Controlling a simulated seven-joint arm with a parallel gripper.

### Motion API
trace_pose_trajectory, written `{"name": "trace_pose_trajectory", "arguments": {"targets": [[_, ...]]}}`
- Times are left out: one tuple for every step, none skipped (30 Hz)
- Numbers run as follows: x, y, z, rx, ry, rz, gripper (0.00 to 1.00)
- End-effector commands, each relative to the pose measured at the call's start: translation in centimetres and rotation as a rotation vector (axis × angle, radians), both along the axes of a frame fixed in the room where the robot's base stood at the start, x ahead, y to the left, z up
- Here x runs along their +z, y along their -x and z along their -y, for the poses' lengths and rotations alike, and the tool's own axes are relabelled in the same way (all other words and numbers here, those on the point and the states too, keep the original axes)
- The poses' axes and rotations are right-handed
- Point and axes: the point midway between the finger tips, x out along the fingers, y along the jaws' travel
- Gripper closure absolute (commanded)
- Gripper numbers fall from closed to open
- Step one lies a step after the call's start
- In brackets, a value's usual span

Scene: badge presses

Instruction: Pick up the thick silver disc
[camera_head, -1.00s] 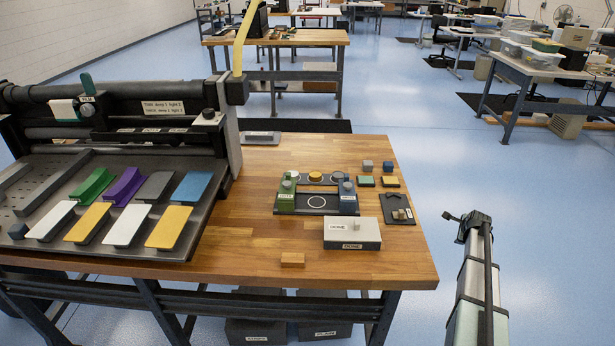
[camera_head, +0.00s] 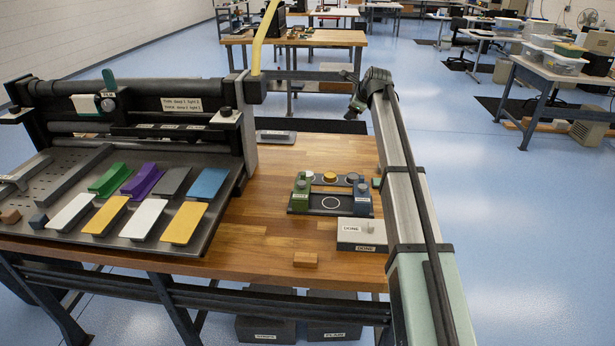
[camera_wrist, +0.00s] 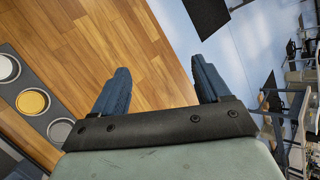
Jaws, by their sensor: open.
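A dark tray (camera_wrist: 19,86) on the wooden table holds three round discs at the left of the wrist view. They are a pale silver disc (camera_wrist: 8,68), a gold disc (camera_wrist: 32,102) and a greyer silver disc (camera_wrist: 60,130). I cannot tell which silver one is thicker. In the head view the gold disc (camera_head: 330,176) lies between the silver ones, behind the green and blue press posts. My gripper (camera_wrist: 160,72) is open and empty, with bare table and floor beyond its fingers. In the head view my gripper (camera_head: 355,108) is above the table's far right edge.
The press with a green post (camera_head: 301,196) and a blue post (camera_head: 362,197) stands in front of the discs. A grey DONE box (camera_head: 350,233) and a small wooden block (camera_head: 305,260) are nearer. A large machine with coloured bars (camera_head: 160,222) fills the left.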

Motion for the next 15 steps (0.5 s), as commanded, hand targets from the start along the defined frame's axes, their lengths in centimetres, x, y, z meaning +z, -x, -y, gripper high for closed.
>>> {"name": "trace_pose_trajectory", "arguments": {"targets": [[-0.1, 1.0, -3.2, 0.032, 0.017, -0.074, 0.24], [-0.5, 1.8, -4.6, 0.044, 0.033, -0.122, 0.24], [-1.2, 2.9, -6.0, 0.056, 0.053, -0.186, 0.24], [-1.6, 3.8, -7.0, 0.064, 0.072, -0.235, 0.24], [-2.1, 4.6, -7.9, 0.071, 0.089, -0.284, 0.24], [-2.6, 5.8, -9.1, 0.077, 0.115, -0.347, 0.24], [-2.9, 6.7, -9.8, 0.081, 0.135, -0.391, 0.24], [-3.2, 7.6, -10.6, 0.083, 0.154, -0.436, 0.24], [-3.5, 8.7, -11.4, 0.084, 0.179, -0.49, 0.24], [-3.7, 9.5, -12.0, 0.084, 0.198, -0.528, 0.24], [-3.8, 10.3, -12.5, 0.083, 0.215, -0.563, 0.24], [-3.9, 11.2, -13.1, 0.082, 0.237, -0.606, 0.24], [-3.9, 11.8, -13.6, 0.081, 0.252, -0.634, 0.24], [-4.0, 12.4, -13.9, 0.077, 0.265, -0.659, 0.24], [-4.0, 13.1, -14.2, 0.074, 0.281, -0.688, 0.24]]}}
